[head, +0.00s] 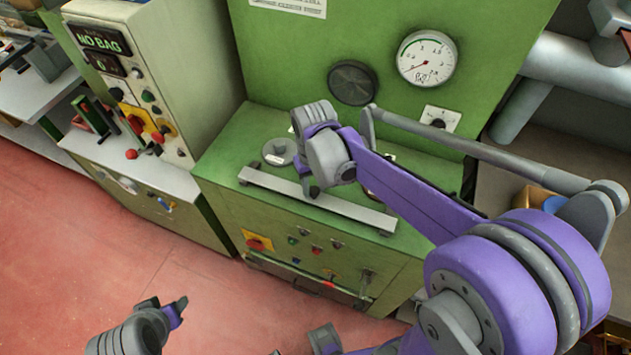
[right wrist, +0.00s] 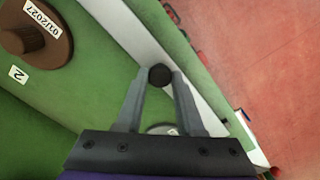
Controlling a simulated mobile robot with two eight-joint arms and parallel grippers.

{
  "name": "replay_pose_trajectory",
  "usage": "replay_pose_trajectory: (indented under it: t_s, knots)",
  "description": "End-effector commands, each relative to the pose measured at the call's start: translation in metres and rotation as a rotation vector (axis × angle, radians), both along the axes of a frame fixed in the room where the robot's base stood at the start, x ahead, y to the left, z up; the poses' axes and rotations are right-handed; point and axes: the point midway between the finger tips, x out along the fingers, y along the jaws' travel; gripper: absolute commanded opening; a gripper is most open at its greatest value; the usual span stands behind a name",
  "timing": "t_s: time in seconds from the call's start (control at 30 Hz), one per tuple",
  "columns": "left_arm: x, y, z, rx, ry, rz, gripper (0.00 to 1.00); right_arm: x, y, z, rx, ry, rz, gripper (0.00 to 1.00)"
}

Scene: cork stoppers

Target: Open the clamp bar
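The clamp bar (head: 345,207) is a long pale grey bar across the front of the green machine top. In the right wrist view the bar (right wrist: 188,70) runs diagonally behind my fingers. My right gripper (head: 312,190) is over the bar, left of its middle. In the right wrist view its fingertips (right wrist: 160,76) lie on both sides of a dark round knob (right wrist: 160,75), seemingly touching it. The head view hides this contact. My left gripper (head: 178,308) is low at the left, away from the machine, seen edge-on.
A grey disc (head: 278,152) lies behind the bar. A brown labelled disc (right wrist: 40,35) shows in the right wrist view. A gauge (head: 426,58) and a black knob (head: 352,83) are on the back panel. Control knobs (head: 258,241) line the front. Red floor (head: 110,260) is open at left.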

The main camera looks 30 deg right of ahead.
Motion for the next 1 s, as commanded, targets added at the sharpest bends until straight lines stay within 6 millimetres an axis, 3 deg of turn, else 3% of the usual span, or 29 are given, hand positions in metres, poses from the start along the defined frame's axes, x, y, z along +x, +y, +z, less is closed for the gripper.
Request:
replay_pose_trajectory:
  t_s: [0.03, 0.17, 0.53, 1.0]
  knots:
    - [0.000, 0.000, 0.000, 0.000, 0.000, 0.000, 0.50, 0.000, 0.000, 0.000, 0.000, -0.001, 0.000, 0.44]
    - [0.000, 0.000, 0.000, 0.000, 0.000, 0.000, 0.50, 0.000, 0.000, 0.000, 0.000, -0.001, 0.000, 0.67]
    - [0.000, 0.000, 0.001, 0.000, 0.000, 0.000, 0.50, 0.000, 0.000, 0.006, 0.000, 0.000, 0.000, 0.67]
    - [0.003, 0.000, 0.011, 0.000, -0.006, 0.000, 0.50, 0.000, 0.000, 0.090, 0.000, -0.001, 0.000, 0.67]
